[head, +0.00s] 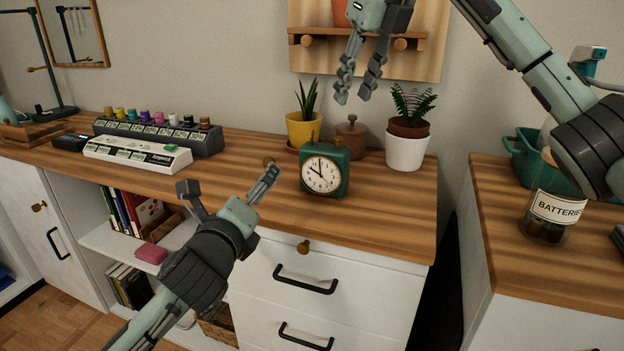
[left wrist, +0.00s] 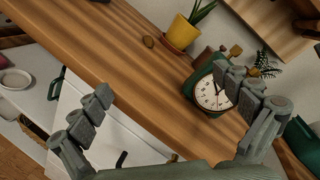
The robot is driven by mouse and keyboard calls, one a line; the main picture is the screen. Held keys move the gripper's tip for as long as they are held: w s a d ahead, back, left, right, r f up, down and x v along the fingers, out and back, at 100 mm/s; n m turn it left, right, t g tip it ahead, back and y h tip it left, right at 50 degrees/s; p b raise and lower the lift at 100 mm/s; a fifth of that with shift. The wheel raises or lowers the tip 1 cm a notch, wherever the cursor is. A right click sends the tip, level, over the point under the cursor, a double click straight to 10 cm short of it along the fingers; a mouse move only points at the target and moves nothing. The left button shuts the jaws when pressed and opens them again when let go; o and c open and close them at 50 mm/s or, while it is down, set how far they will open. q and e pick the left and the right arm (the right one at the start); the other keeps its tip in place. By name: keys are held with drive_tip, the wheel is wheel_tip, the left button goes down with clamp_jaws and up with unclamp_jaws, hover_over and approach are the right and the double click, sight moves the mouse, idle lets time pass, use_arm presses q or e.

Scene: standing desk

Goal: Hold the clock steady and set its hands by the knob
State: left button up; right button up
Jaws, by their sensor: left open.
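The dark green clock (head: 339,183) stands upright on the wooden desk, its white face towards me. One hand points up and the other to the upper left. Brass fittings show on its top. My left gripper (head: 228,182) is open and empty, in front and left of the clock. In the left wrist view one finger covers part of the clock face (left wrist: 208,97). My right gripper (head: 355,97) is open and empty, above and behind the clock.
A yellow plant pot (head: 304,133), a brown lidded jar (head: 351,140) and a white plant pot (head: 406,152) stand behind the clock. A white device (head: 135,154) is at the left. A batteries jar (head: 552,215) stands on the right counter. The desk right of the clock is clear.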

sight(321, 167)
use_arm(q)
drive_tip(key=d+m+h, duration=0.1)
drive_tip(key=d+m, duration=0.2)
drive_tip(key=w+d+r+m+h, duration=0.1)
drive_tip(key=d+m, duration=0.2)
drive_tip(key=m, duration=0.1)
drive_tip(key=d+r+m+h, duration=0.1)
drive_tip(key=d+m, duration=0.2)
drive_tip(key=shift+w+d+r+m+t+h, duration=0.2)
drive_tip(key=shift+w+d+m+t+h, duration=0.1)
drive_tip(key=shift+w+d+t+h, duration=0.1)
drive_tip(key=shift+w+d+f+m, duration=0.2)
drive_tip(key=shift+d+m, duration=0.35)
drive_tip(key=shift+m, duration=0.25)
drive_tip(key=shift+h, duration=0.3)
drive_tip(key=x, duration=0.7)
drive_tip(key=shift+w+d+f, duration=0.1)
drive_tip(key=shift+w, duration=0.15)
